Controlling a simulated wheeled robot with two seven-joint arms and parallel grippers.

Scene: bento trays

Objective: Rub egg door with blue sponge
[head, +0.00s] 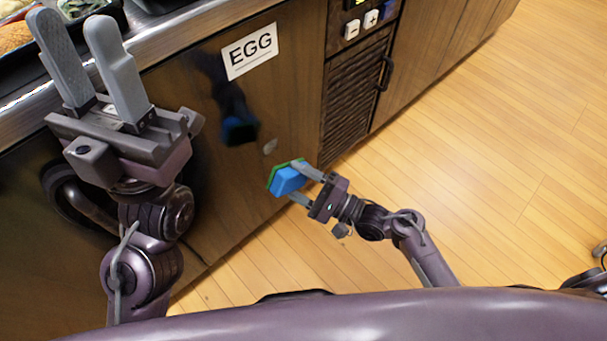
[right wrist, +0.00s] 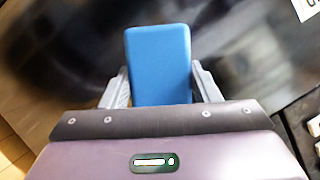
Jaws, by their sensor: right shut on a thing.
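The egg door (head: 205,185) is a dark brown wooden cabinet door with a white label (head: 250,52) reading EGG. A grey spot (head: 270,146) shows on the door. My right gripper (head: 299,184) is shut on the blue sponge (head: 287,181), which has a green layer on the side toward the door. The sponge is close to the lower right part of the door; I cannot tell whether it touches. In the right wrist view the sponge (right wrist: 158,65) sits between both fingers. My left gripper (head: 90,75) is open and empty, raised near the counter edge at the left.
A metal counter edge (head: 165,50) runs above the door, with food trays at the upper left. A vent grille (head: 355,90), a panel with minus and plus buttons (head: 361,24) and a dark handle (head: 385,73) are right of the door. The wooden floor (head: 480,150) is clear.

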